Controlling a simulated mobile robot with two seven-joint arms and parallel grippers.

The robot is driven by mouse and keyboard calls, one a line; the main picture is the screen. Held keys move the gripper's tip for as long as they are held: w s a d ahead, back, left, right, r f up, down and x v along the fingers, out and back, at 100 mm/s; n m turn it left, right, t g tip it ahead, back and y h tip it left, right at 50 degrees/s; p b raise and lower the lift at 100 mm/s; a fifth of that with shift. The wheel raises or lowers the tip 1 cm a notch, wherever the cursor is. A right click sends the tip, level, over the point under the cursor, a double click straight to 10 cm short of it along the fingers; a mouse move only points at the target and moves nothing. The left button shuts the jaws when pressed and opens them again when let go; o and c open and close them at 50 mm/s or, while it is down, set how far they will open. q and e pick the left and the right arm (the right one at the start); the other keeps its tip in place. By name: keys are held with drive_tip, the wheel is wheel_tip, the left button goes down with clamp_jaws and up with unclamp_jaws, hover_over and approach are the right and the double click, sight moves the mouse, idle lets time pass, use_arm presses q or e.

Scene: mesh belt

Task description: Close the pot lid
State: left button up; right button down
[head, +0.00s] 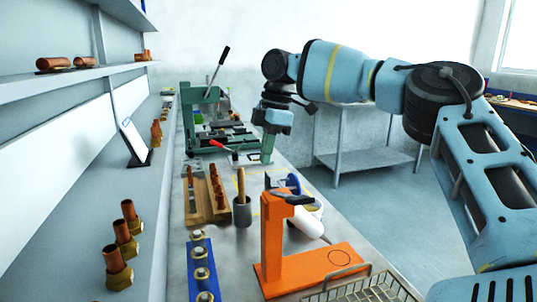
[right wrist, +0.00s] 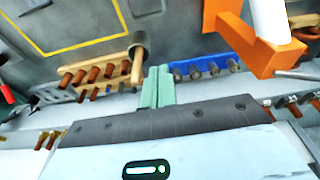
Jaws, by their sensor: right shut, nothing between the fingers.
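My left gripper is out of view.
The orange stand (head: 273,235) and a wire basket (head: 365,289) are at the front. A grey cup with a wooden handle (head: 242,211), a wooden rack (head: 213,205) and a blue rack (head: 193,265) stand left. A green press (head: 190,130) is behind. Shelves line the left wall.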

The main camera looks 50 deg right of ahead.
wheel_tip(320, 180, down, 8)
drive_tip(key=a, duration=0.1)
drive_tip(key=d, duration=0.1)
drive_tip(key=d+p, duration=0.1)
drive_tip(key=s+d+r, duration=0.1)
drive_tip(key=shift+s+d, duration=0.1)
drive_tip(key=shift+d, duration=0.05)
idle(0.3)
drive_tip(key=shift+d, duration=0.15)
